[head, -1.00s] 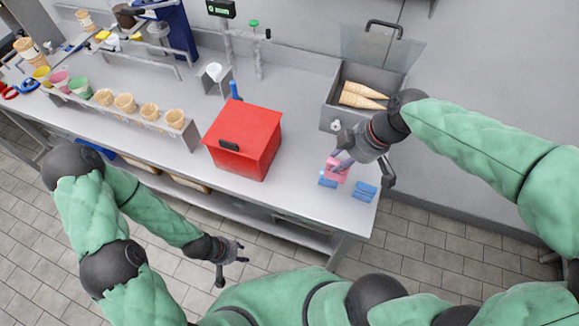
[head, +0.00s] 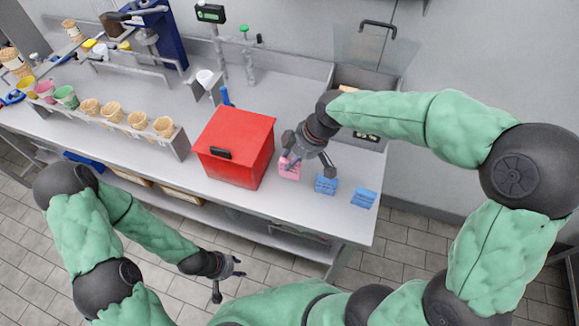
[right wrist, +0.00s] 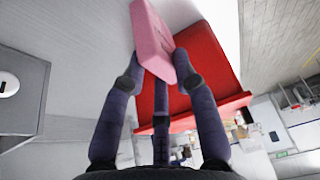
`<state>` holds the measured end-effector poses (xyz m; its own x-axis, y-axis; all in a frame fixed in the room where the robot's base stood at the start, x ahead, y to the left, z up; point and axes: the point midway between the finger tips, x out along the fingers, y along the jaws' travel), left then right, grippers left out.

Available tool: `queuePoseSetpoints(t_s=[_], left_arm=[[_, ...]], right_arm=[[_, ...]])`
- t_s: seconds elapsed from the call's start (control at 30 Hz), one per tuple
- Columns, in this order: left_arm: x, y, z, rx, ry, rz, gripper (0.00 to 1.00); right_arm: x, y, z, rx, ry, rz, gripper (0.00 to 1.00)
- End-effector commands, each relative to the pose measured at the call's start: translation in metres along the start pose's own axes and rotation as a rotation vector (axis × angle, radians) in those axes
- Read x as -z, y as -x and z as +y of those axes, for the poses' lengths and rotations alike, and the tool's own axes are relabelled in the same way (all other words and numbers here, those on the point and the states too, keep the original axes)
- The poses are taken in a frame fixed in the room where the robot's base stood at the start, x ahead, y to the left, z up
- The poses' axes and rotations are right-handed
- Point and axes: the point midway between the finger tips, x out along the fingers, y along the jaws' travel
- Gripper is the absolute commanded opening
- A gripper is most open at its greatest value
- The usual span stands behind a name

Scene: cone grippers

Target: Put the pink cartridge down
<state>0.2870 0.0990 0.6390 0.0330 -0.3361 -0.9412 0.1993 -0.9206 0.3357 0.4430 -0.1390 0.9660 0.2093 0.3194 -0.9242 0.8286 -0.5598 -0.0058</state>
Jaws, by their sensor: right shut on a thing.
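The pink cartridge (head: 289,170) is a small block at the right side of the red box, over the counter near its front edge. My right gripper (head: 297,160) is shut on it. In the right wrist view the pink cartridge (right wrist: 152,40) sits between the dark fingertips (right wrist: 155,72), with the red box behind. I cannot tell whether its underside touches the counter. My left gripper (head: 229,280) is open and empty, over the floor in front of the counter.
The red box (head: 232,148) stands close left of the pink cartridge. Two blue cartridges (head: 326,185) (head: 363,198) lie to its right on the counter (head: 345,222). A metal bin (head: 370,143) is behind my right arm. Several cone cups (head: 112,110) stand in a rack at left.

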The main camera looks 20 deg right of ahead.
Motion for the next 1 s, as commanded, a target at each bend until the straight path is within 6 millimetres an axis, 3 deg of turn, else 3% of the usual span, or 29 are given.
queuePoseSetpoints(t_s=[0.2,0.4,0.8,0.83,0.9,1.0], left_arm=[[0.000,-0.005,-0.002,0.000,0.000,0.000,0.40],[0.001,-0.020,-0.007,0.000,0.000,0.000,0.40],[0.001,-0.021,-0.008,0.000,0.000,0.000,0.40],[0.001,-0.021,-0.008,0.000,0.000,0.000,0.40],[0.001,-0.021,-0.007,0.000,0.000,0.000,0.40],[0.001,-0.021,-0.007,0.000,0.000,0.000,0.40]], right_arm=[[0.004,-0.016,0.003,0.000,0.002,0.000,0.00],[-0.007,-0.041,0.003,-0.001,-0.001,0.001,0.00],[-0.009,-0.044,0.003,-0.002,0.000,0.001,0.00],[-0.009,-0.045,0.003,-0.001,0.000,0.001,0.32],[-0.008,-0.044,0.003,-0.001,0.000,0.001,0.52],[-0.008,-0.044,0.003,-0.001,0.000,0.000,0.53]])
